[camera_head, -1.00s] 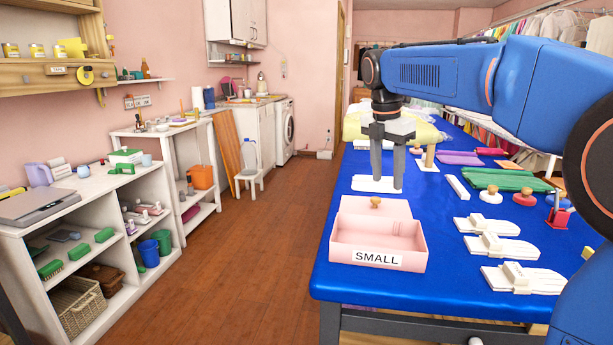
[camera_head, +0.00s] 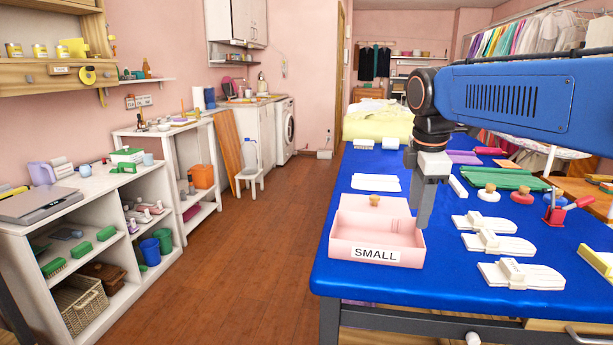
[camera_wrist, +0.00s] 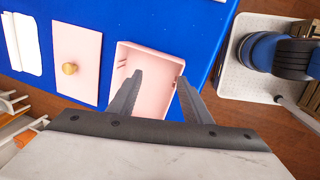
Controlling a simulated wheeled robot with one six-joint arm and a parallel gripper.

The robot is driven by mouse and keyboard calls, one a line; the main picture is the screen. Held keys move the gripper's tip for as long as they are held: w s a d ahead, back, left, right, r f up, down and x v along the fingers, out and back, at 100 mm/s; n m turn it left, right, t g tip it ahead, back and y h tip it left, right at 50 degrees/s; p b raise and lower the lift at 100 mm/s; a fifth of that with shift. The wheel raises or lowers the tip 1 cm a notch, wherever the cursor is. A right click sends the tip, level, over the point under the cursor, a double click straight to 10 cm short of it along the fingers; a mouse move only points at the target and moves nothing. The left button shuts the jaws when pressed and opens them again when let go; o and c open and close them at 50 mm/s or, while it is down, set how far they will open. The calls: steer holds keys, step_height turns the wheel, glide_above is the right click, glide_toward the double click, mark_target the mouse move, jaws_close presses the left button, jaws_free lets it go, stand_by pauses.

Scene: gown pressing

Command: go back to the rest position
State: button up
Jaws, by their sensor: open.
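My gripper (camera_head: 427,203) hangs pointing down over the right side of the pink box marked SMALL (camera_head: 340,236) on the blue table. In the wrist view my gripper (camera_wrist: 157,88) has its two fingers apart with nothing between them, and the pink box (camera_wrist: 122,56) lies beneath and beyond them. The box is open. Its pink lid (camera_head: 372,206) with a round wooden knob lies flat against the box's far side in the head view. The lid also shows in the wrist view (camera_wrist: 80,85), beside the box.
A folded white cloth (camera_head: 376,183) lies behind the lid. Several white pressing pieces (camera_head: 497,245) lie right of the box. White knobbed pads (camera_head: 488,194), a green folded cloth (camera_head: 503,179) and a red clamp (camera_head: 554,214) lie farther back. The wooden floor on the left is clear.

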steer(key=s+d+f+m+t, duration=0.1)
steer(key=s+d+f+m, duration=0.1)
steer(key=s+f+m, duration=0.6)
steer(key=s+d+f+m+t, duration=0.1)
steer(key=s+d+f+m, duration=0.1)
steer(key=s+f+m, duration=0.7)
steer(key=s+f, duration=0.1)
steer(key=s, duration=0.4)
steer(key=shift+s+d+f+t+y, duration=0.15)
steer(key=shift+s+f+t+y, duration=0.15)
steer(key=shift+s+t+y, duration=0.1)
